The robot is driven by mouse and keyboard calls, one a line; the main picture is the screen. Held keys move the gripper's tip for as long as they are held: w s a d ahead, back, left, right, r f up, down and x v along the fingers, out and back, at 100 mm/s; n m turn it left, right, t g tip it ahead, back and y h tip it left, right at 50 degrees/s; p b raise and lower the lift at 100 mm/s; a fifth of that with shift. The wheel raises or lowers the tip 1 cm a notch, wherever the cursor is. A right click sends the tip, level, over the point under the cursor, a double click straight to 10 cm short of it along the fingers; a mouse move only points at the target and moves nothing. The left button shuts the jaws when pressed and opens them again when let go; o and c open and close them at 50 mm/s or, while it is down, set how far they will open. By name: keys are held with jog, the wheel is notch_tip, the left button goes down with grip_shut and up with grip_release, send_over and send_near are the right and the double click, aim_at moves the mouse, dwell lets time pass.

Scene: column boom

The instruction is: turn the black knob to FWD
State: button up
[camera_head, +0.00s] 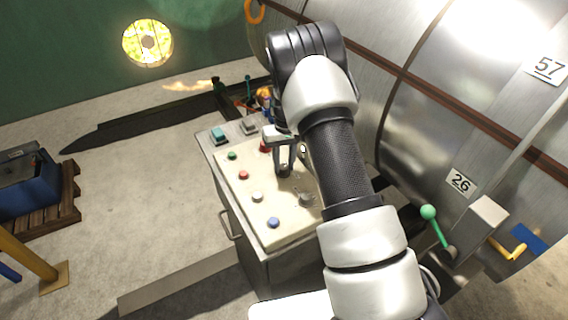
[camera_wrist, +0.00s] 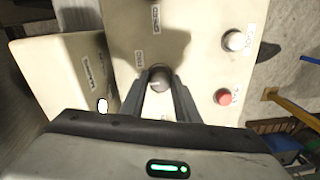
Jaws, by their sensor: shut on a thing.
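My gripper (camera_head: 284,168) reaches down onto the cream panel of the control box. In the wrist view its two fingers (camera_wrist: 162,92) stand on either side of the black knob (camera_wrist: 159,74) and are shut on it. The knob is round and dark, with a short white mark on its face; the fingers cover its sides. A small label (camera_wrist: 139,58) sits beside the knob, at its upper left in the wrist view; its text is too small to read surely. In the head view the knob is mostly hidden by my gripper.
The panel (camera_head: 246,195) also holds a green button (camera_head: 232,155), a red button (camera_head: 243,175), a white button (camera_head: 257,197), a blue button (camera_head: 273,222) and a grey knob (camera_head: 306,199). A green-knobbed lever (camera_head: 428,212) stands right. Large metal tanks rise behind.

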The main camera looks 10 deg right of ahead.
aim_at(286, 167)
jog(key=m+b, duration=0.2)
jog(key=m, duration=0.1)
jog(key=shift+f+m, duration=0.1)
jog(key=shift+m, duration=0.3)
jog(key=m+b, duration=0.1)
jog(key=m, duration=0.3)
jog(key=shift+m, duration=0.7)
jog(key=o, duration=1)
jog(key=shift+o, duration=0.2)
notch_tip(286, 167, up, 18)
jog(key=shift+s+d+f+b, duration=0.15)
jog(key=shift+s+d+b, duration=0.1)
jog(key=shift+b, duration=0.15)
